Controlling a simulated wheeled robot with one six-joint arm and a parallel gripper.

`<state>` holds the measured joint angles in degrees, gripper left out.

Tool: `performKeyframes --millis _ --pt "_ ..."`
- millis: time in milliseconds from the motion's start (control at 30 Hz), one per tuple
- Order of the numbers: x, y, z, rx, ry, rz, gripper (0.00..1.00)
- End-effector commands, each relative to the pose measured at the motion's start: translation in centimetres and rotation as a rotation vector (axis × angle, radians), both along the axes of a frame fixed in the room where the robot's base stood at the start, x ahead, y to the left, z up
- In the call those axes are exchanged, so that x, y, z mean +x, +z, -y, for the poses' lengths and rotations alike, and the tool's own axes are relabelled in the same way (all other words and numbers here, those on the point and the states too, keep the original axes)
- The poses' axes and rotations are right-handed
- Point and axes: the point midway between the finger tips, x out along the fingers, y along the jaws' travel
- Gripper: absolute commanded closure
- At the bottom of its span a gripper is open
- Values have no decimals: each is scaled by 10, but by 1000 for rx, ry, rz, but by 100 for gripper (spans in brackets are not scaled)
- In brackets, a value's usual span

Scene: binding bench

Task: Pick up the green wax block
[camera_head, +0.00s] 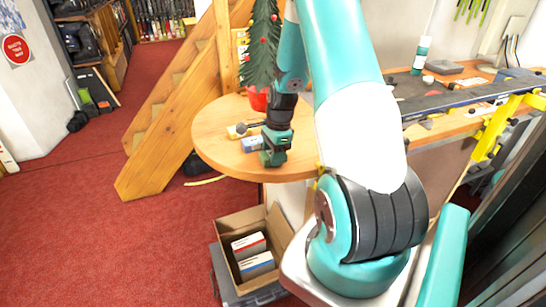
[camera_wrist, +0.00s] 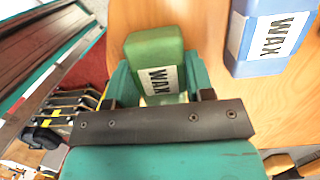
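The green wax block (camera_wrist: 153,47), with a white WAX label, shows in the wrist view between the two teal fingers of my gripper (camera_wrist: 158,76). Both fingers lie against its sides, so my gripper appears shut on it. In the head view my gripper (camera_head: 274,157) is low over the near part of the round wooden table (camera_head: 215,150). There the block is hard to tell from the teal fingers. I cannot tell whether it touches the tabletop.
A blue wax block (camera_wrist: 268,38) lies close right of my gripper in the wrist view. A cardboard box (camera_head: 232,226) with packages is below the table. Wooden stairs (camera_head: 170,110) are left.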

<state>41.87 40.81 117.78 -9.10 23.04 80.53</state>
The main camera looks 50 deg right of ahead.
Motion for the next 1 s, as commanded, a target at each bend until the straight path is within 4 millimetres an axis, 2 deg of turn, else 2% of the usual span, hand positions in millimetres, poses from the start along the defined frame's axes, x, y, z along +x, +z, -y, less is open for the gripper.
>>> performKeyframes --millis 367,567,667,1000 --pt "0 3 0 0 0 1 76" --pt "1 23 1 -3 -1 3 76" --pt "1 47 1 -5 -1 5 76" --pt "1 149 1 -5 0 5 76"
